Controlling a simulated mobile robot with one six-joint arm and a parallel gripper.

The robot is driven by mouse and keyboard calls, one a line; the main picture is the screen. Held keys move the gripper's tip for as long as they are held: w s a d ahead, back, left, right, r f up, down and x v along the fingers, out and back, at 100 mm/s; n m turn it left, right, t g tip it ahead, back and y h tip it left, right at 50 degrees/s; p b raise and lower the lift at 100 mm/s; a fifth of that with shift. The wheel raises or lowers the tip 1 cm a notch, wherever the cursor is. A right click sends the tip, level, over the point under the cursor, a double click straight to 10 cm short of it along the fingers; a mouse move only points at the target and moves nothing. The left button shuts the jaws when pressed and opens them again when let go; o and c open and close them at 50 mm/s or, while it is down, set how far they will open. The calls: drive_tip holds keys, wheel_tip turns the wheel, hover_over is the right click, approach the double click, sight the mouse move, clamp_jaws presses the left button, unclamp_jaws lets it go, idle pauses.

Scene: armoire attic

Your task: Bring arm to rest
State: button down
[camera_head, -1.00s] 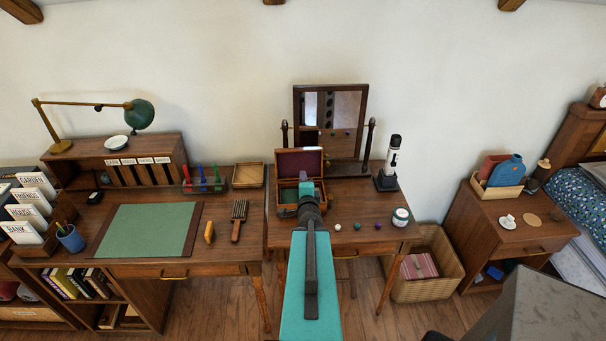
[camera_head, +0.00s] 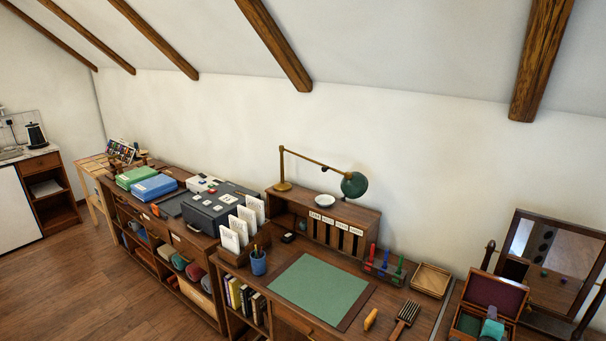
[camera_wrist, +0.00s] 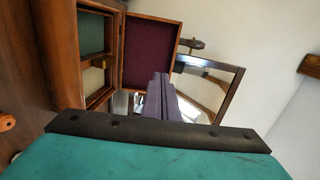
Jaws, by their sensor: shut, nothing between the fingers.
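My gripper (camera_wrist: 162,98) shows in the wrist view as grey-purple fingers held together, with nothing between them. They point toward the open wooden box (camera_wrist: 97,98) and the mirror (camera_wrist: 232,83). The box's dark red lid (camera_wrist: 150,42) stands open. In the head view the same box (camera_head: 494,293) is at the lower right, beside the tilting mirror (camera_head: 553,262). A small teal part of my arm shows in front of the box there. I cannot tell whether the gripper touches the box.
Open wooden floor (camera_head: 100,275) lies at the lower left.

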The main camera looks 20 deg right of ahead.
drive_tip(key=w+a+f+n+g+y, duration=0.1)
drive_tip(key=w+a+f+n, duration=0.3)
drive_tip(key=a, duration=0.5)
drive_tip(key=w+a+f+n+g+y, duration=0.1)
drive_tip(key=w+a+f+n+y, duration=0.2)
drive_tip(key=w+a, duration=0.4)
drive_tip(key=w+a+f+n+g+y, duration=0.1)
drive_tip(key=w+a+f+n+y, duration=0.3)
drive_tip(key=a, duration=0.7)
drive_tip(key=shift+w+a+f+n, duration=0.1)
drive_tip(key=shift+w+f+n, duration=0.1)
drive_tip(key=shift+w+n, duration=0.35)
drive_tip(key=shift+w+f+n, duration=0.15)
drive_tip(key=shift+w+n, duration=0.3)
drive_tip(key=shift+n, duration=0.2)
drive_tip(key=s+a+f+n+g+y, duration=0.1)
drive_tip(key=s+a+n+g+y, duration=0.2)
drive_tip(key=a+n, duration=0.9)
drive_tip(key=s+a+f+n+g+y, duration=0.2)
drive_tip(key=s+a+n+g, duration=0.15)
drive_tip(key=a, duration=1.75)
drive_tip(key=s+f+g+b, duration=0.6)
drive_tip(key=s+f+b, duration=0.5)
drive_tip(key=s+f, duration=1.4)
wheel_tip(320, 180, down, 4)
drive_tip(key=shift+s+d, duration=0.15)
drive_tip(key=shift+d, duration=0.1)
drive_tip(key=shift+m, duration=0.35)
